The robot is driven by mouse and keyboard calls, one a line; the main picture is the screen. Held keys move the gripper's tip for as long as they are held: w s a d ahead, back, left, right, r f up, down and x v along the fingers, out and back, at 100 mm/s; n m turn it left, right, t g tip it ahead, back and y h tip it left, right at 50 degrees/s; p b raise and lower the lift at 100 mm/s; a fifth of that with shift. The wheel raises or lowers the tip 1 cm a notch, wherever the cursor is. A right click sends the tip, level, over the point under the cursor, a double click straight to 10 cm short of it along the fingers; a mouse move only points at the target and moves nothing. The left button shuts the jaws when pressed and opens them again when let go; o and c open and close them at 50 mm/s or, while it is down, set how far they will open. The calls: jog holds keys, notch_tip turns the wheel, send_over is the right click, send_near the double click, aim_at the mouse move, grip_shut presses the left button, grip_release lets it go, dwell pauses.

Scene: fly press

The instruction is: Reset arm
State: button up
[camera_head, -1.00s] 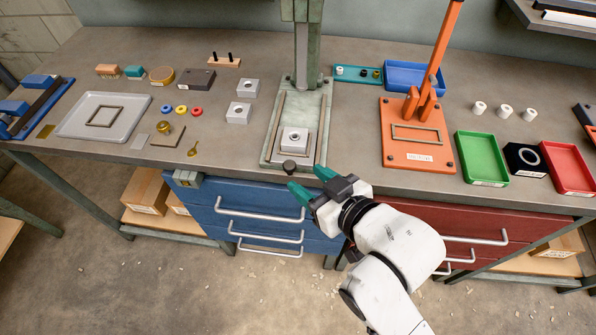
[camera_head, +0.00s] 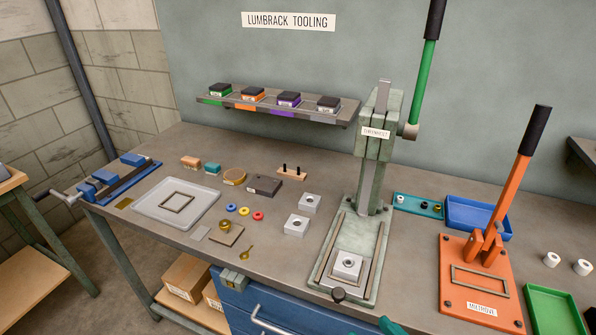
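Only a teal fingertip of my gripper (camera_head: 390,327) shows, at the bottom edge of the head view, in front of the bench. The rest of my gripper and my arm are out of frame, so its opening cannot be judged. The green fly press (camera_head: 376,150) stands upright on the bench, with its green lever raised and ending in a black grip. On its base (camera_head: 325,268) sits a grey block with a round hole (camera_head: 347,264). A dark knob (camera_head: 338,295) is at the base's front edge.
An orange lever press (camera_head: 455,290) stands at right, near blue (camera_head: 480,218) and green (camera_head: 552,310) trays. Two grey blocks (camera_head: 296,225), coloured rings and a grey tray (camera_head: 150,212) lie left. A wall shelf (camera_head: 230,105) holds several dark-topped blocks. A blue vise (camera_head: 108,180) is far left.

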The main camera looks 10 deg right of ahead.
jog(key=s+d+f+m+g+h, duration=0.1)
jog(key=s+d+f+g, duration=0.3)
jog(key=f, duration=0.5)
jog(key=s+d+f+m+g+h, duration=0.1)
jog(key=s+d+f+g, duration=0.4)
jog(key=s+f+g, duration=0.3)
jog(key=shift+s+f, duration=0.6)
jog(key=shift+s, duration=0.5)
